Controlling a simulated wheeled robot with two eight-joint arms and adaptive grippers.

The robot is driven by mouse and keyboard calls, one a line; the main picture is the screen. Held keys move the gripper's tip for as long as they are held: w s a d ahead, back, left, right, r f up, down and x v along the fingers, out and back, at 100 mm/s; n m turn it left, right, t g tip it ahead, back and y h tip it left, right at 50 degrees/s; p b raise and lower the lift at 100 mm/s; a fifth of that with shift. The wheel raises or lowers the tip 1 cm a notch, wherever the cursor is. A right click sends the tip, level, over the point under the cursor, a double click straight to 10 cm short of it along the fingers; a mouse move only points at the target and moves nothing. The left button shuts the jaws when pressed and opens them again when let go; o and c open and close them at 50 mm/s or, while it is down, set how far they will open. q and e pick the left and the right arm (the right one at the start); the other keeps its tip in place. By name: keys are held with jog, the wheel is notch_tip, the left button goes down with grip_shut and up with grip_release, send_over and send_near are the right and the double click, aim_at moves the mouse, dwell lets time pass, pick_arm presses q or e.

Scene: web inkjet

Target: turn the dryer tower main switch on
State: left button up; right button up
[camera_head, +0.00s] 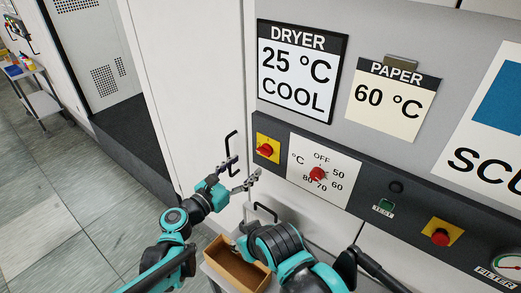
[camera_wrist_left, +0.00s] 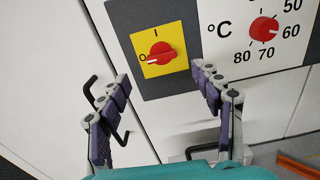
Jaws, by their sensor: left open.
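The dryer tower main switch (camera_head: 266,150) is a red rotary knob on a yellow plate at the left end of the dark control strip. In the left wrist view the knob (camera_wrist_left: 160,53) lies across the plate, its pale tip at the O mark on the left; the I mark is above. My left gripper (camera_head: 243,172) is open and empty, just below and left of the switch. In the left wrist view its fingers (camera_wrist_left: 162,76) are spread wide below the plate, apart from the knob. My right arm shows at the bottom, but its gripper cannot be made out.
A red temperature dial (camera_head: 317,174) sits just right of the switch. Further right are a green TEST button (camera_head: 386,205) and a red button on yellow (camera_head: 440,237). A black door handle (camera_head: 231,147) stands out beside my left gripper. A cardboard box (camera_head: 228,262) is below.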

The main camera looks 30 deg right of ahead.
aim_at(262, 152)
pick_arm(q)
jog(key=x, duration=0.8)
jog(key=shift+d, duration=0.2)
jog(key=shift+r, duration=0.1)
jog(key=shift+b, duration=0.3)
jog(key=c, duration=1.2)
